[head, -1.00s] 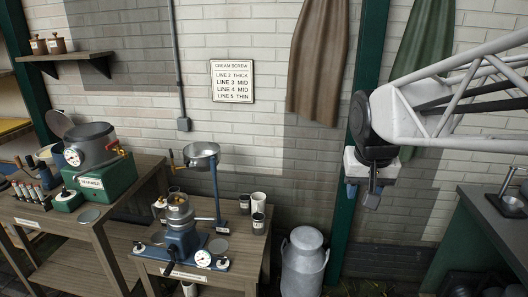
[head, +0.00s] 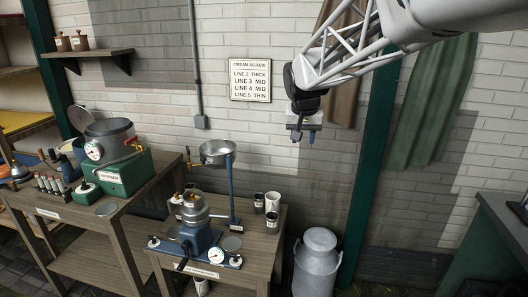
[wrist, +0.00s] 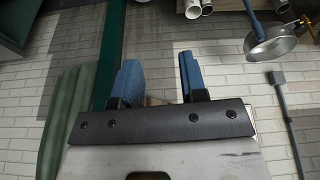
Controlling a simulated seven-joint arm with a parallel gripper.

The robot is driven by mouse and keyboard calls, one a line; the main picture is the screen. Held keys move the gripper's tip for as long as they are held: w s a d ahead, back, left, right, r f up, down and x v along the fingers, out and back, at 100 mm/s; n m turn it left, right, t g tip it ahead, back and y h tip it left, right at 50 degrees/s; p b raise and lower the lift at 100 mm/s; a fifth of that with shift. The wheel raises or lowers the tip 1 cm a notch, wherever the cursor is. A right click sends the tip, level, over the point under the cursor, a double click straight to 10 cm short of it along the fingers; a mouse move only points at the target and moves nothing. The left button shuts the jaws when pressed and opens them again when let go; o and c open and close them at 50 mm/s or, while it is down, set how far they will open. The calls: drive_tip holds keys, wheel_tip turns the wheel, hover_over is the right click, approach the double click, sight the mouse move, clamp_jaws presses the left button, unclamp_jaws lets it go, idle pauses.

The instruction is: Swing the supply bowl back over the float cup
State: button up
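The supply bowl (head: 217,150) is a shallow grey metal bowl on a blue post, with a brass tap on its left. In the head view it shows above and to the right of the separator's metal top (head: 191,203); the float cup cannot be told apart there. My gripper (head: 304,137) hangs in the air, well to the right of the bowl and higher in the picture, apart from it. The wrist view shows its two blue fingers (wrist: 158,66) spread with nothing between them. The bowl (wrist: 272,46) also shows there, at the upper right.
The separator stands on a wooden bench (head: 250,262) with several small cups (head: 271,203) at its right. A milk churn (head: 317,262) is on the floor to the right. A green machine (head: 124,172) stands on the left bench. Air between gripper and bowl looks clear.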

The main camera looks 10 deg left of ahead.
drive_tip(key=w+a+f, duration=0.3)
drive_tip(key=w+a, duration=0.3)
drive_tip(key=a, duration=0.4)
drive_tip(key=w+a+f, duration=0.2)
drive_tip(key=w+a, duration=0.4)
drive_tip(key=a, duration=0.4)
drive_tip(key=n+y, duration=0.1)
approach(203, 158)
drive_tip(key=f, duration=0.1)
drive_tip(key=shift+a+f+t, duration=0.15)
drive_tip(key=shift+t, duration=0.25)
drive_tip(key=shift+x, duration=3.85)
clamp_jaws()
